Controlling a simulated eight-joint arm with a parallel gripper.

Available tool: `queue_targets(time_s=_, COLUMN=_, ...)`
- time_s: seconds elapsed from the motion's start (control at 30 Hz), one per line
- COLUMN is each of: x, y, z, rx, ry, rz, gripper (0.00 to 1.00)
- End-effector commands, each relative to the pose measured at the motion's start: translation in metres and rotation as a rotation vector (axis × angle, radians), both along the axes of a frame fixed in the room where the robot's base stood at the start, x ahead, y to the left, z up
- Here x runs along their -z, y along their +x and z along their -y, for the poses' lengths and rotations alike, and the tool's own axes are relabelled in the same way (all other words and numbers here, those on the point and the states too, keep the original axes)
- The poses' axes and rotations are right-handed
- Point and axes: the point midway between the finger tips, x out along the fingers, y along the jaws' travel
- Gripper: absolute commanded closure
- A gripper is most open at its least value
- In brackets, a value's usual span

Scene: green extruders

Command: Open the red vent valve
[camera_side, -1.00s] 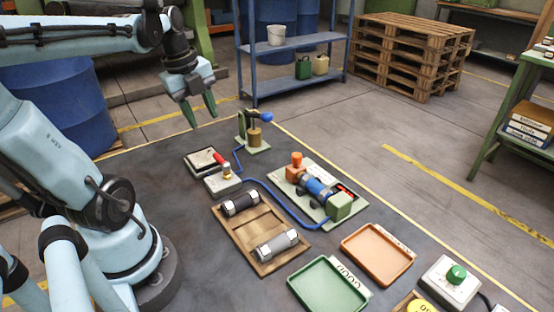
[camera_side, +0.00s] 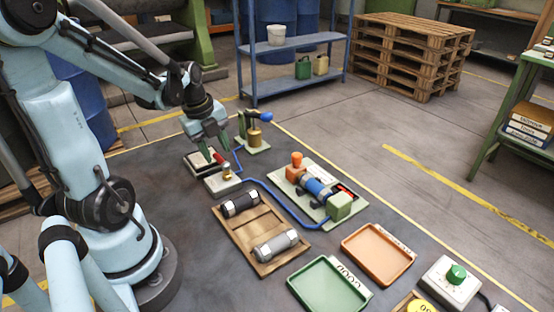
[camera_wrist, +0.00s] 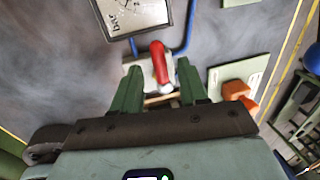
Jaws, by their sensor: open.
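The red vent valve handle (camera_side: 217,158) sits above a brass fitting on a small pale grey block (camera_side: 222,185). In the wrist view the red handle (camera_wrist: 159,62) stands out on its pale block (camera_wrist: 135,72), ahead of the fingers and roughly centred between them. My gripper (camera_side: 212,150) is open, its green fingers pointing down just above the handle. In the wrist view the gripper (camera_wrist: 159,85) shows both fingertips apart with nothing held. I cannot tell whether a fingertip touches the handle. Part of the block's lower side is hidden by the gripper in the wrist view.
A dial plate (camera_wrist: 135,14) lies beside the valve, and a blue hose (camera_side: 270,194) runs from it. A hand pump (camera_side: 254,138) with a blue knob stands behind. A green fixture (camera_side: 340,206) with an orange knob (camera_side: 297,160) and a wooden tray (camera_side: 265,262) are to the right.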

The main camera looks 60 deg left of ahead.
Motion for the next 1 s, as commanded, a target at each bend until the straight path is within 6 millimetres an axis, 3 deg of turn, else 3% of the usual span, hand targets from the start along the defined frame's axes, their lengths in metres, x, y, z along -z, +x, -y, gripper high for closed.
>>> queue_targets(time_s=0.2, x=0.012, y=0.002, z=0.000, rx=0.000, ry=0.000, rz=0.000, gripper=0.57)
queue_targets(time_s=0.53, x=0.014, y=0.003, z=0.000, rx=0.000, ry=0.000, rz=0.000, gripper=0.57)
queue_targets(time_s=0.57, x=0.014, y=0.002, z=0.000, rx=0.000, ry=0.000, rz=0.000, gripper=0.58)
queue_targets(time_s=0.83, x=0.014, y=0.002, z=0.000, rx=0.000, ry=0.000, rz=0.000, gripper=1.00)
queue_targets(time_s=1.0, x=0.014, y=0.002, z=0.000, rx=-0.002, ry=0.000, rz=0.000, gripper=1.00)
